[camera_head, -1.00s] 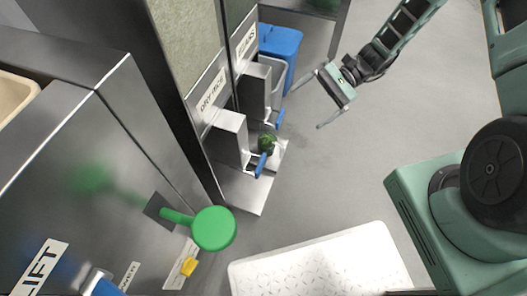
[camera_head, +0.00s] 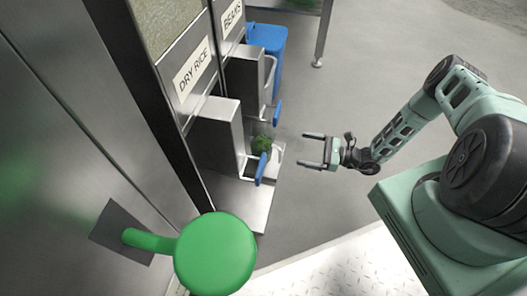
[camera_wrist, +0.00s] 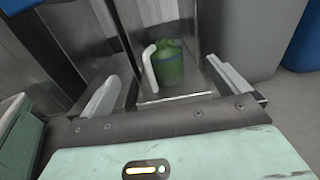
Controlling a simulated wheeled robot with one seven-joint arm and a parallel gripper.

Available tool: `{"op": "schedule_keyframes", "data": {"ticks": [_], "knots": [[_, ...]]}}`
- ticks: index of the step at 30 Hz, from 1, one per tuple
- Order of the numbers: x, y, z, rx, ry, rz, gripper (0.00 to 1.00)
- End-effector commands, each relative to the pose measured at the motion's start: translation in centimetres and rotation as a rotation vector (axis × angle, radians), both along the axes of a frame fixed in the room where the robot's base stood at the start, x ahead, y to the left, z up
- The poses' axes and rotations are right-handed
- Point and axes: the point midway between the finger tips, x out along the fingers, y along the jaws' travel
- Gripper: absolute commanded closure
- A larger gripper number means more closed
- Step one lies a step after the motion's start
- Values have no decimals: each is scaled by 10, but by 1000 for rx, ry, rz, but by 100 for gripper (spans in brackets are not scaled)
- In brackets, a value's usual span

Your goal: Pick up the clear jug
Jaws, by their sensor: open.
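A beans dispenser (camera_head: 246,75) with another blue lever stands behind. A blue bin (camera_head: 268,42) is beyond it. A green round-ended knob (camera_head: 215,254) sticks out from the steel cabinet in front. The grey floor right of the ledge is clear.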

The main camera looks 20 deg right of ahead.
Motion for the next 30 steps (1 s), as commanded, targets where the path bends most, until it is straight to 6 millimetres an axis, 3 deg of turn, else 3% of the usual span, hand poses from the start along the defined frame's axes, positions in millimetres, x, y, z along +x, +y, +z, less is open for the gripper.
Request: {"op": "schedule_keyframes", "data": {"ticks": [9, 30], "knots": [[34, 53, -3, 0, 0, 5, 0], [75, 106, 0, -1, 1, 3, 0]]}}
